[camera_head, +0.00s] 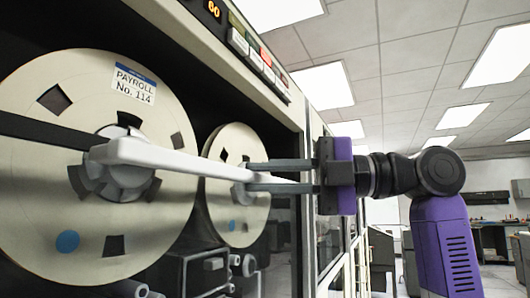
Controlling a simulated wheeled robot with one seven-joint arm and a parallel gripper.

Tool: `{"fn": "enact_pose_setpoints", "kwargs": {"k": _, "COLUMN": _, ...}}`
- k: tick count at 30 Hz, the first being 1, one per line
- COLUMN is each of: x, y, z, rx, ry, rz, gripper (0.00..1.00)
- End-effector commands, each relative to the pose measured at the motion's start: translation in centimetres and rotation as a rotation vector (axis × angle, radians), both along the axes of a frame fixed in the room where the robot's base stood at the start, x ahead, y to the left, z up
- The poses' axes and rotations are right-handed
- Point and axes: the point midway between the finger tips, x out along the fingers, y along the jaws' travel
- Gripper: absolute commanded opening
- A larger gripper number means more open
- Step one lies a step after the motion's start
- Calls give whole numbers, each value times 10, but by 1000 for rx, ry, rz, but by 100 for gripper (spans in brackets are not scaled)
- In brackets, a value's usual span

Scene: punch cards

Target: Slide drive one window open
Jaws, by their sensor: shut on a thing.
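The tape drive (305,150) fills the left of the head view. Its large reel (70,90) bears a "PAYROLL No. 114" label, and a second reel (228,145) sits to its right. A long white bar (170,160) crosses in front of both reels. It looks like the window's handle, but the clear pane is hard to make out. My gripper (247,177) comes in from the right, with one finger above the bar and one below. It is shut on the bar near its right part. The window's position cannot be told clearly.
A button panel (258,57) with a lit "60" display runs above the reels. Dark mechanism parts (205,270) show below them. More cabinets (382,258) and a far desk (485,240) stand behind at the right.

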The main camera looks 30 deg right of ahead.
Motion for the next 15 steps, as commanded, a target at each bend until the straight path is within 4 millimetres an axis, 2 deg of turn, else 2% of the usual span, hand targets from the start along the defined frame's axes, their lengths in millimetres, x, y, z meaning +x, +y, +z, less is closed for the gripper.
{"fn": "enact_pose_setpoints", "kwargs": {"k": 1, "x": 0, "y": 0, "z": -31, "rx": 1, "ry": 3, "rz": 0, "gripper": 0}}
{"fn": "enact_pose_setpoints", "kwargs": {"k": 15, "x": 0, "y": -1, "z": -187, "rx": 1, "ry": 4, "rz": -2, "gripper": 0}}
